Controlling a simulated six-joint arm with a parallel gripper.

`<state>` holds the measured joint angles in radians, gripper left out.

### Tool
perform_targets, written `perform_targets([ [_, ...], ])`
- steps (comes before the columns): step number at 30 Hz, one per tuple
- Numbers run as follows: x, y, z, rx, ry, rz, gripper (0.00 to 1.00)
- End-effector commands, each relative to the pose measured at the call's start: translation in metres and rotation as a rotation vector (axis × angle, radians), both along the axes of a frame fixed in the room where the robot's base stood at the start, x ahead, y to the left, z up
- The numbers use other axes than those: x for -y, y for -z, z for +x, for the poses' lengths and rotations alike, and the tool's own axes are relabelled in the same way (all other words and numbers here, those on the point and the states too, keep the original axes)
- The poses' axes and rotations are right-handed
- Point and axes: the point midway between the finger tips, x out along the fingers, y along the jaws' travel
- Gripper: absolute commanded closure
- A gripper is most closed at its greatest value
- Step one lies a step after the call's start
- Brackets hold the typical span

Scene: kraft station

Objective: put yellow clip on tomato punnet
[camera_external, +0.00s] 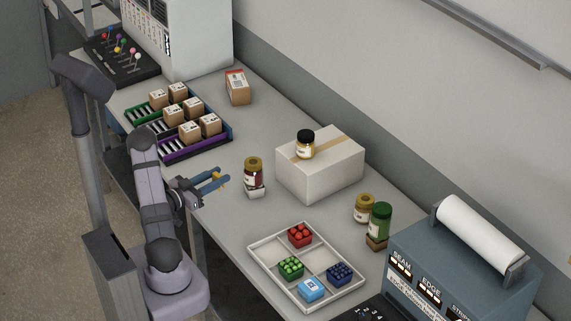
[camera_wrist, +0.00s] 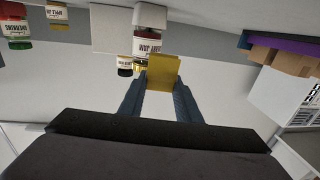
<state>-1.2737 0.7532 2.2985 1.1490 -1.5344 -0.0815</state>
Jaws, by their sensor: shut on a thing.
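The yellow clip (camera_wrist: 163,76) is held between the fingertips of my gripper (camera_wrist: 161,92) in the wrist view. In the external view my gripper (camera_external: 218,178) hangs over the near left edge of the table, left of a dark red jar, with a bit of the yellow clip (camera_external: 216,180) showing between its blue fingers. The tomato punnet (camera_external: 300,234), with red tomatoes in it, sits in the back compartment of a white divided tray (camera_external: 262,262). The punnet is apart from my gripper, to the right and nearer the camera.
The tray also holds a green punnet (camera_external: 291,267), a light blue box (camera_external: 311,289) and a dark blue punnet (camera_external: 340,273). A dark red jar (camera_external: 254,178) stands on a small white block. A large carton (camera_external: 318,176) bears another jar (camera_external: 305,145). Two jars (camera_external: 379,222) stand by the grey machine (camera_external: 455,260).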

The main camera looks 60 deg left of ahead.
Motion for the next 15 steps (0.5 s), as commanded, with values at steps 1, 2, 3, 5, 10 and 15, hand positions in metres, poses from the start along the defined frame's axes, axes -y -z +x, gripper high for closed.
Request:
perform_targets([
  [1, 0.000, -0.007, 0.000, 0.000, 0.000, 0.004, 0.91],
  [2, 0.000, -0.010, 0.000, 0.000, 0.000, 0.003, 0.91],
  [3, 0.000, -0.014, 0.000, 0.001, 0.000, 0.003, 0.91],
  [5, 0.000, -0.019, 0.000, 0.001, 0.000, 0.003, 0.91],
  [10, 0.000, -0.028, 0.000, 0.000, 0.000, 0.001, 0.91],
  [15, 0.000, -0.031, 0.000, -0.001, 0.000, -0.001, 0.91],
])
